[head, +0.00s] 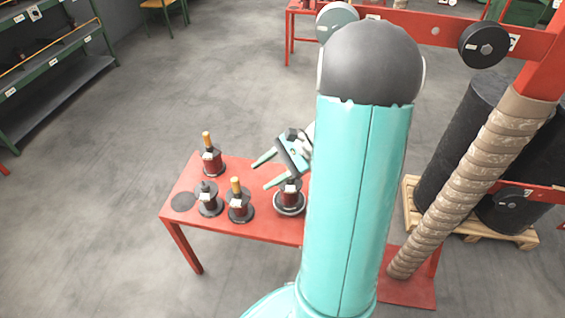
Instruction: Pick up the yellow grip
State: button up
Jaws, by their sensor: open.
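Two yellow grips show on the red table (265,232). One yellow grip (207,139) stands upright on a dark coil (213,162) at the table's back left. The other yellow grip (236,186) stands upright on a coil (240,208) nearer the front edge. My gripper (261,176) is open and empty, its fingers pointing left. In the picture it is to the right of both grips and apart from them. Its height above the table is hard to tell.
A dark coil without a yellow grip (208,199) stands at the front left, beside a flat dark disc (183,202). Another coil (290,197) stands below my gripper in the picture. My arm hides the table's right part. Black drums (460,140) stand on a pallet at right.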

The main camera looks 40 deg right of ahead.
jog(key=s+d+f+m+t+h, duration=0.25)
jog(key=d+f+m+t, duration=0.4)
jog(key=d, duration=0.35)
jog(key=s+d+f+m+t+h, duration=0.1)
jog(key=s+d+f+m+t, duration=0.35)
jog(key=d+f+m, duration=0.35)
jog(key=shift+n+t, duration=0.4)
jog(key=shift+n, duration=0.05)
jog(key=x, duration=0.4)
jog(key=d+x, duration=0.1)
jog(key=x, duration=0.8)
jog(key=shift+w+r, duration=0.3)
jog(key=shift+w, duration=0.25)
grip_shut()
